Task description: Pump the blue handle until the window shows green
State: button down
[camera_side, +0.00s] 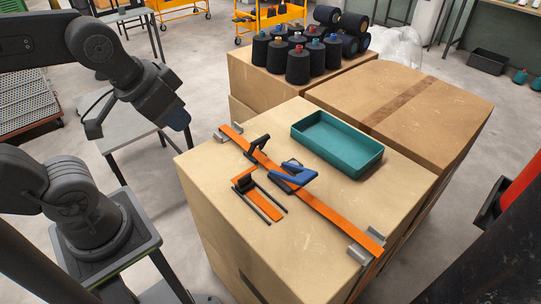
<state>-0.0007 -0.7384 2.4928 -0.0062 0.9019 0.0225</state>
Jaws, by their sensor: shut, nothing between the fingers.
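The blue handle (299,180) belongs to a tool sitting on an orange strap (330,211) on top of the near cardboard box. A black lever (257,145) stands up from the strap to its left. I cannot make out the window or its colour at this size. My gripper (94,130) is at the left, in the air over a grey table, well away from the box and the blue handle. Its thin dark fingers are shut and hold nothing.
A teal tray (337,144) sits behind the tool. A black-and-orange piece (259,200) with thin dark rods lies in front. Metal corner clips (365,247) hold the strap at the box edges. Black yarn cones (298,64) stand on the box behind.

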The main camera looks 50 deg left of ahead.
aim_at(305, 176)
jog(key=w+d+f+m+g+h, duration=0.1)
jog(key=w+f+m, duration=0.3)
jog(key=w+m, duration=0.5)
jog(key=w+d+f+m+g+h, duration=0.1)
jog(key=w+f+m+g+h, duration=0.2)
jog(key=w+m, duration=0.5)
jog(key=w+f+g, duration=0.1)
jog(key=w+f, duration=0.1)
jog(key=w, duration=0.5)
jog(key=shift+d+f+m+g+h, duration=0.15)
jog(key=shift+d+m+g+h, duration=0.15)
jog(key=shift+d+m+h, duration=0.1)
jog(key=shift+w, duration=0.1)
jog(key=x, duration=1.4)
